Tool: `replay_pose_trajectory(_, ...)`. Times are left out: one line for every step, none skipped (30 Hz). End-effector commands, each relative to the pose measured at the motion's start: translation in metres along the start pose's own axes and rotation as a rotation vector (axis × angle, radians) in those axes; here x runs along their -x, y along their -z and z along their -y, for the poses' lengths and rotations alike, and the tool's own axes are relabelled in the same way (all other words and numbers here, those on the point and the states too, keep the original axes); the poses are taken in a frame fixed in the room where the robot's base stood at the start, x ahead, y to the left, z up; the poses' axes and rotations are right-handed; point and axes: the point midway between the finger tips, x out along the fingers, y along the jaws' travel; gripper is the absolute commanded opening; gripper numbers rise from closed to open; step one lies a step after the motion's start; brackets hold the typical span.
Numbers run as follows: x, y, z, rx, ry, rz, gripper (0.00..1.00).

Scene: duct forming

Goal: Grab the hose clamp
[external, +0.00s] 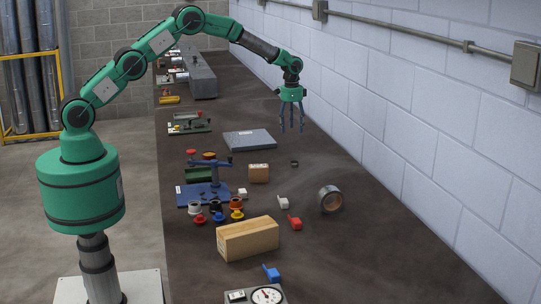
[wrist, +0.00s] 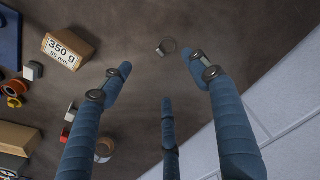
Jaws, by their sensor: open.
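The hose clamp (external: 294,163) is a small dark ring lying on the brown bench top, right of a small brown box. In the wrist view the hose clamp (wrist: 168,47) shows as a thin ring with a small lighter block at its left, just beyond my fingertips. My gripper (external: 291,128) has blue fingers that point down above the bench, over the area of the clamp and apart from it. In the wrist view my gripper (wrist: 158,72) is open, its fingers spread with nothing between them.
A brown box (wrist: 70,45) marked 350 g lies left of the clamp. A grey plate (external: 250,139) lies behind it, and a tape roll (external: 330,199) stands in front. A wooden block (external: 248,238) is nearer. The block wall (external: 400,110) runs along the right. Bench around the clamp is bare.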

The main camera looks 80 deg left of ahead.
Motion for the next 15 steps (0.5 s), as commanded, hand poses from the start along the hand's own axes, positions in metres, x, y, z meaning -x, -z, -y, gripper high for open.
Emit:
replay_pose_trajectory(-0.009, 0.002, 0.004, -0.002, -0.002, 0.005, 0.61)
replay_pose_trajectory(-0.014, 0.003, 0.005, -0.004, -0.004, 0.008, 0.61)
replay_pose_trajectory(-0.019, 0.004, 0.007, -0.006, -0.005, 0.009, 0.61)
replay_pose_trajectory(-0.022, 0.005, 0.008, -0.008, -0.005, 0.011, 0.61)
replay_pose_trajectory(-0.025, 0.005, 0.009, -0.009, -0.006, 0.012, 0.61)
replay_pose_trajectory(-0.029, 0.006, 0.01, -0.01, -0.007, 0.014, 0.61)
replay_pose_trajectory(-0.03, 0.006, 0.01, -0.011, -0.007, 0.015, 0.61)
replay_pose_trajectory(-0.032, 0.006, 0.011, -0.011, -0.008, 0.015, 0.61)
replay_pose_trajectory(-0.032, 0.006, 0.011, -0.012, -0.008, 0.015, 0.61)
replay_pose_trajectory(-0.033, 0.006, 0.011, -0.012, -0.008, 0.015, 0.61)
replay_pose_trajectory(-0.033, 0.007, 0.011, -0.012, -0.008, 0.015, 0.61)
replay_pose_trajectory(-0.033, 0.007, 0.011, -0.012, -0.008, 0.015, 0.61)
replay_pose_trajectory(-0.033, 0.006, 0.011, -0.012, -0.008, 0.015, 0.61)
replay_pose_trajectory(-0.033, 0.006, 0.011, -0.012, -0.008, 0.016, 0.61)
replay_pose_trajectory(-0.033, 0.006, 0.011, -0.012, -0.008, 0.016, 0.61)
